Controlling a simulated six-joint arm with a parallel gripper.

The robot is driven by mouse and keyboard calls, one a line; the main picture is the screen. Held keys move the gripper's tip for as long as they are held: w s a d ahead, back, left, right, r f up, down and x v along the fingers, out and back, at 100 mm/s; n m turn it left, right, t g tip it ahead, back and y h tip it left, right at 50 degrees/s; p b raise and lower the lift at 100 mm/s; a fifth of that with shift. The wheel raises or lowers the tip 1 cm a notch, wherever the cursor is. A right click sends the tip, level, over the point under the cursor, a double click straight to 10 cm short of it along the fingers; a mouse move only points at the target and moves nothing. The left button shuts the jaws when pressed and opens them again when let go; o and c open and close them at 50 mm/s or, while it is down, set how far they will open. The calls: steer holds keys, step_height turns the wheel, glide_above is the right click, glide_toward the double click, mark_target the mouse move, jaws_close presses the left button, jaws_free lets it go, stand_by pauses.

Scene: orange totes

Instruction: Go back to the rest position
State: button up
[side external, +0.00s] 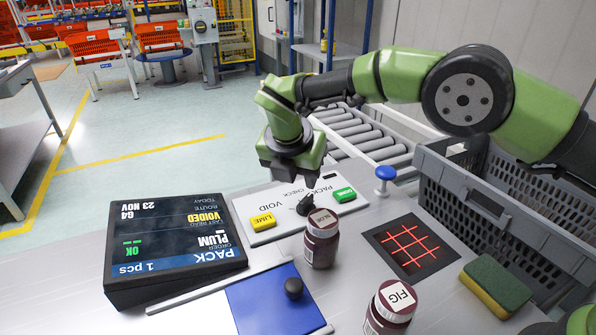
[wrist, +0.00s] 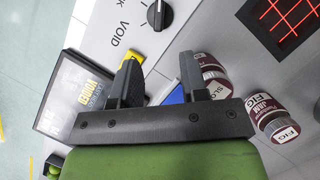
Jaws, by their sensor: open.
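My gripper (side external: 290,172) hangs above the white control panel (side external: 262,232), behind the jar labelled SLOE (side external: 322,248) in the side view. In the wrist view, my gripper (wrist: 161,76) has its two dark fingers well apart, with nothing held between them. The SLOE jar (wrist: 205,66) shows beside and partly behind the right finger there. A second jar labelled FIG (side external: 388,310) stands at the front edge of the side view and also shows in the wrist view (wrist: 268,118).
A black display (side external: 170,245) reads PACK, PLUM, VOIDED. The panel has a yellow LIME block (side external: 262,221), a green DONE button (side external: 344,194) and a black knob (wrist: 158,14). A red-lit scanner window (side external: 405,246), a sponge (side external: 495,285), a blue plate (side external: 265,308) and a grey crate (side external: 490,225) lie around.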

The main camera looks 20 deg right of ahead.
stand_by(0.4)
steer(key=s+d+r+m+y, duration=0.1)
steer(key=s+d+r+m, duration=0.2)
steer(key=r+m, duration=0.25)
steer(key=s+d+r+m+t+y, duration=0.1)
steer(key=s+d+r+m, duration=0.25)
steer(key=r, duration=0.35)
steer(key=s+d+r+m+y, duration=0.1)
steer(key=s+d+r+m, duration=0.2)
steer(key=r+m, duration=0.25)
steer(key=s+d+m+t+y, duration=0.1)
steer(key=s+d+m, duration=0.1)
steer(key=s+m, duration=0.6)
steer(key=s+d+r+m+t+y, duration=0.1)
steer(key=s+d+m+t, duration=0.1)
steer(key=s+m, duration=0.6)
steer(key=s+d, duration=0.1)
steer(key=s, duration=0.2)
steer(key=shift+d+r, duration=0.15)
steer(key=shift+r, duration=0.15)
steer(key=shift+s, duration=0.1)
